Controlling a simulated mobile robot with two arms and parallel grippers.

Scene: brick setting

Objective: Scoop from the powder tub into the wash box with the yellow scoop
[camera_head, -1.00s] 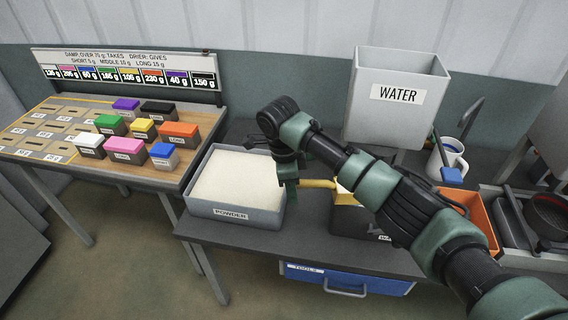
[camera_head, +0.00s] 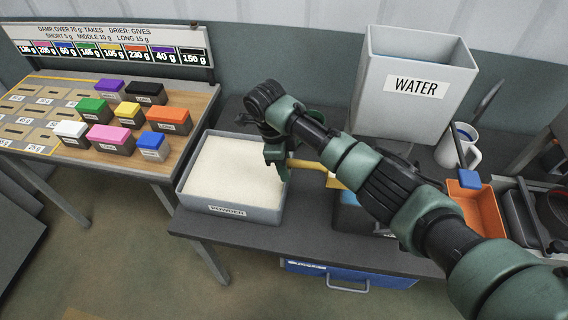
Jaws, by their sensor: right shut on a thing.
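The powder tub (camera_head: 232,216) is a grey box filled with pale powder, on the dark bench left of centre. My right gripper (camera_head: 277,165) is at the tub's right edge, pointing down, shut on the yellow scoop (camera_head: 307,165). The scoop's yellow part reaches right from the fingers, and its far end is hidden behind my right arm. A dark box (camera_head: 347,218), which may be the wash box, stands right of the tub, mostly hidden by my arm; something blue shows inside it. My left gripper is not in view.
A large WATER container (camera_head: 372,100) stands behind my right arm. A white mug (camera_head: 461,150) with a blue-tipped tool and an orange tray (camera_head: 477,207) are at the right. Coloured blocks (camera_head: 120,112) sit on the wooden table at left. A blue TOOLS drawer (camera_head: 345,277) is below the bench.

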